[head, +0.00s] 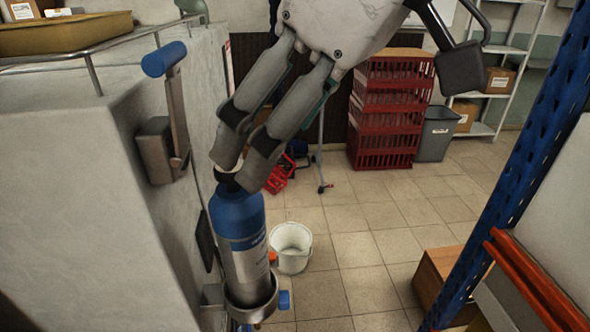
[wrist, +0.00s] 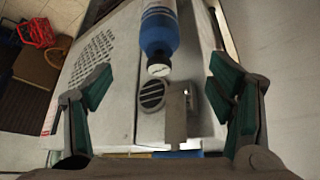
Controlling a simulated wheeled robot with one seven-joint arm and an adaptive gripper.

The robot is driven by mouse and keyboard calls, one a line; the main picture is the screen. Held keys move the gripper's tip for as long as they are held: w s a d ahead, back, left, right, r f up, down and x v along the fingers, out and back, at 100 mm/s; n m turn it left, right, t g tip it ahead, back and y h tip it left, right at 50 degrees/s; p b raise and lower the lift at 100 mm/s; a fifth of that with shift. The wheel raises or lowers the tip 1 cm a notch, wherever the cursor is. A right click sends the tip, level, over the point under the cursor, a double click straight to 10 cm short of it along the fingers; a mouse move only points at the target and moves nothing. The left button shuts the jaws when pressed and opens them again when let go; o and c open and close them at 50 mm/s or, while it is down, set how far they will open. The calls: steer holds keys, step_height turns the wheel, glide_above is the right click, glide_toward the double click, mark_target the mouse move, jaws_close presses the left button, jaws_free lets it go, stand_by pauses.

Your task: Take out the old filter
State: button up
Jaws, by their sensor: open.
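The filter (head: 240,235) is a cylinder with a blue top, a silver body and a dark cap. It stands nearly upright in a round metal holder (head: 262,311) beside the pale machine (head: 60,200). In the wrist view the filter (wrist: 158,35) is at the top centre, its capped end toward me. My gripper (head: 242,168) is above the filter in the head view, its fingers pointing down by the cap. In the wrist view my gripper (wrist: 160,82) has its green-padded fingers wide apart, clear of the filter on both sides. The fingers partly hide the cap in the head view.
A lever with a blue handle (head: 164,59) rises from the machine's side, left of my fingers. A white bucket (head: 291,250) stands on the floor behind the filter. Red crates (head: 385,110) stand farther back. A blue rack post (head: 530,130) is at right. The middle floor is clear.

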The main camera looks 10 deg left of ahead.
mark_target(242, 193)
steer(key=x, duration=0.8)
steer(key=shift+s+a+f, duration=0.1)
steer(key=shift+a+f, duration=0.05)
steer(key=shift+d+x, duration=0.2)
steer(key=shift+x, duration=2.5)
steer(key=shift+f, duration=0.1)
steer(key=c, duration=1.7)
jaws_close()
steer(key=shift+p, duration=0.3)
